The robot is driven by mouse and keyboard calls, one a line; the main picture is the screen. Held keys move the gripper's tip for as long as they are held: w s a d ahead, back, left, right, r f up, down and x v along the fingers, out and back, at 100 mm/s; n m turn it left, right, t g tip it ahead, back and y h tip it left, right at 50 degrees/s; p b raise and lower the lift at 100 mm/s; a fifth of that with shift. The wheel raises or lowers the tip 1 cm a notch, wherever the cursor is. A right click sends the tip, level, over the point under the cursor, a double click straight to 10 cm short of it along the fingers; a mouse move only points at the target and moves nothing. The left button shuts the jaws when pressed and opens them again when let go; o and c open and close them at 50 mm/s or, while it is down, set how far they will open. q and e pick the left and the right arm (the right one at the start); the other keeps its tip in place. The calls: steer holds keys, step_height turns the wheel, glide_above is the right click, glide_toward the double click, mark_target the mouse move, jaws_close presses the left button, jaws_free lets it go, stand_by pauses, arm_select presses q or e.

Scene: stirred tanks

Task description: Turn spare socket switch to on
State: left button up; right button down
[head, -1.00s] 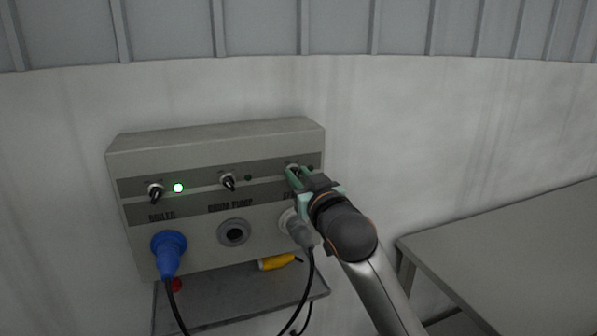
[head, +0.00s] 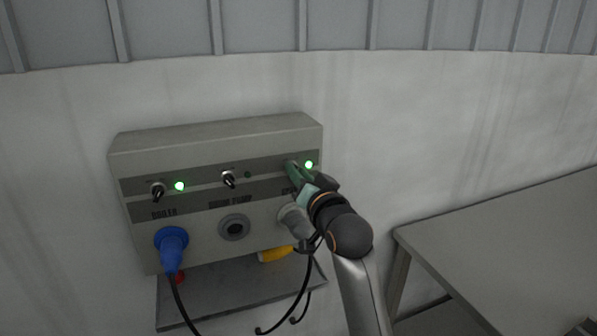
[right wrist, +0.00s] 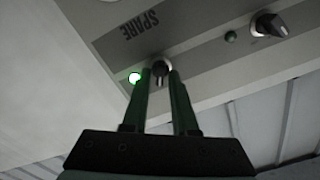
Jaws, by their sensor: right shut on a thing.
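The spare socket switch is a dark rotary knob (right wrist: 161,70) on the panel, under the SPARE label (right wrist: 140,24) in the right wrist view. My right gripper (right wrist: 160,77) is shut on it, one green finger on each side. In the head view the right gripper (head: 292,170) covers the knob. The spare lamp (head: 309,165) is lit green; it also shows lit in the right wrist view (right wrist: 135,78). A grey plug (head: 296,221) sits at the spare socket, partly behind my arm. My left gripper is not in view.
The panel box (head: 200,215) also carries a boiler switch (head: 158,191) with a lit lamp (head: 180,186) and a middle switch (head: 229,179) with its lamp dark. A blue plug (head: 171,250) is at the left socket. A shelf (head: 225,297) is below; a table (head: 510,255) stands at right.

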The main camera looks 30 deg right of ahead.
stand_by(0.3)
steer(key=c, duration=0.9)
jaws_free()
